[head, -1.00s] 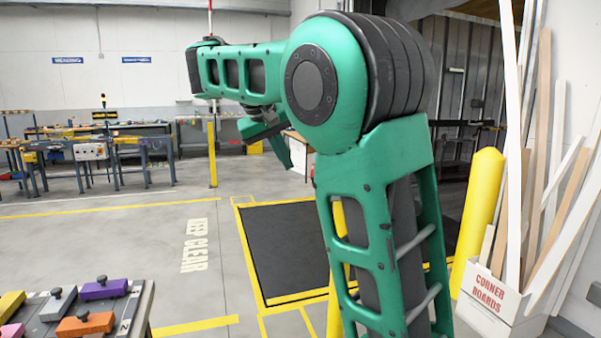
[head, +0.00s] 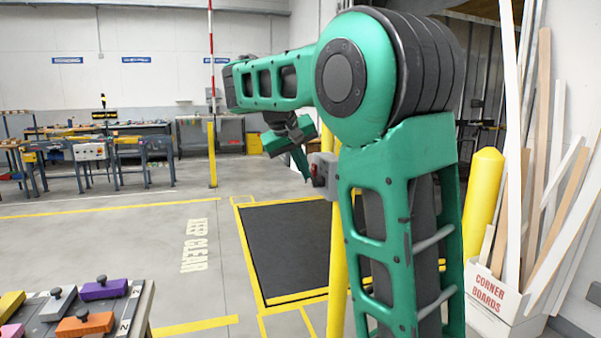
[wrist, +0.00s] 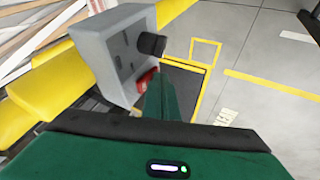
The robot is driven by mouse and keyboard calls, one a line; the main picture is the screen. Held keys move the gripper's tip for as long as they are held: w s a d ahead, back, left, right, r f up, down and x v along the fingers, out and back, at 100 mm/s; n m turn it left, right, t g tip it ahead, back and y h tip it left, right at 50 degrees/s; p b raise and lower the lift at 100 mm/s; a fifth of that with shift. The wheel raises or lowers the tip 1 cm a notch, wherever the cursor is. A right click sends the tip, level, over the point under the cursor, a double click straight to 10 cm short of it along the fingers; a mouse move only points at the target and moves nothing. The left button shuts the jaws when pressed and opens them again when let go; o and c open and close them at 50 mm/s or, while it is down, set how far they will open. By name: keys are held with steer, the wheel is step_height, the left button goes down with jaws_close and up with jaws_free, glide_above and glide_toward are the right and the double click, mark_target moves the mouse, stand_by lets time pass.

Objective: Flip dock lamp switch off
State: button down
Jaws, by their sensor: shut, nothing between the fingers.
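A grey switch box (wrist: 115,55) is mounted on a yellow post. In the wrist view its face carries a black knob (wrist: 152,44) and, below it, a red part (wrist: 147,80). I cannot tell which of these is the lamp switch or how it is set. In the head view the box (head: 326,166) shows beside my arm, with its post (head: 337,260) below. My gripper (wrist: 162,78) is shut and empty, its green fingertips close to the red part. I cannot tell whether they touch it. In the head view my gripper (head: 304,168) is just left of the box.
A dark floor plate (head: 290,250) with yellow edging lies left of the post. A yellow bollard (head: 482,205) and a box of corner boards (head: 490,295) stand at right. A table with coloured blocks (head: 85,322) is at lower left. The floor between is clear.

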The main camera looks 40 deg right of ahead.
steer(key=shift+d+f+h, duration=0.1)
steer(key=shift+d+h, duration=0.05)
steer(key=shift+h, duration=0.15)
steer(key=shift+r, duration=0.8)
steer(key=a+r, duration=0.8)
steer(key=a, duration=0.1)
steer(key=shift+r, duration=0.3)
steer(key=shift+s, duration=0.1)
stand_by(0.4)
